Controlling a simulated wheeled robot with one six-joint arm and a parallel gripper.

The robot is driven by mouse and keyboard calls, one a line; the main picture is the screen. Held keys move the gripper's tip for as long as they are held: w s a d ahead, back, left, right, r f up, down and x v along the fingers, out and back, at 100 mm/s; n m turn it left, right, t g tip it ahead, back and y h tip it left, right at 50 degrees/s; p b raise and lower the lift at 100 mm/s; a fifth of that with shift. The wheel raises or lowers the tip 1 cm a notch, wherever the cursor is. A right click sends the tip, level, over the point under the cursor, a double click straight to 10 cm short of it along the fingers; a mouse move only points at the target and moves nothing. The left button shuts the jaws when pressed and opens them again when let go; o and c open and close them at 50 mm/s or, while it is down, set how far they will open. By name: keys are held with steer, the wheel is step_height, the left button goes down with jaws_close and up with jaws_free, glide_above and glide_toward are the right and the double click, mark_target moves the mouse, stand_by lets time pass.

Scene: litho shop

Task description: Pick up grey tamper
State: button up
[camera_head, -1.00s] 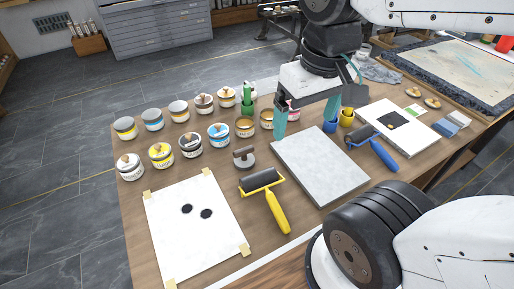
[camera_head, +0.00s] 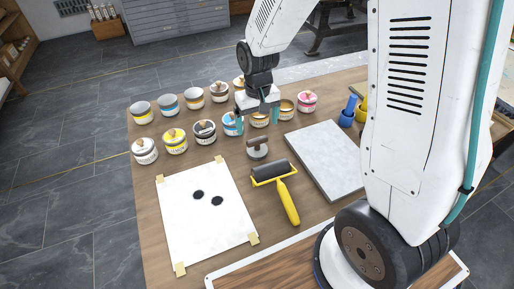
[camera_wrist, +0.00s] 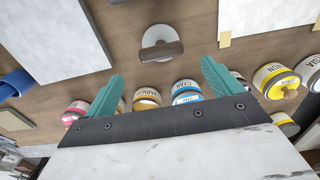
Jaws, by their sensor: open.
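The grey tamper (camera_head: 257,150) stands on the wooden table, a round grey disc with a dark brown bar handle on top. It sits between the ink cans and the yellow-handled roller. In the wrist view the tamper (camera_wrist: 160,45) is ahead of the fingertips, near the middle, between their lines and apart from them. My gripper (camera_head: 258,122) has teal fingers and hangs above the can row, just behind the tamper. In the wrist view my gripper (camera_wrist: 160,75) is open and empty. Its fingers hide parts of some cans in the head view.
Several ink cans (camera_head: 175,142) stand behind and left of the tamper. A yellow-handled roller (camera_head: 289,204) lies in front, a grey stone slab (camera_head: 325,158) to the right, and a taped white sheet (camera_head: 205,230) to the left front.

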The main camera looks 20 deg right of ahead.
mark_target(257, 139)
steer(key=f, duration=0.7)
steer(key=shift+s+a+f, duration=0.15)
steer(key=shift+s+f, duration=0.05)
steer(key=c, duration=1.3)
step_height(257, 139, up, 10)
steer(key=shift+r, duration=0.1)
steer(key=shift+c, duration=0.2)
steer(key=o, duration=0.4)
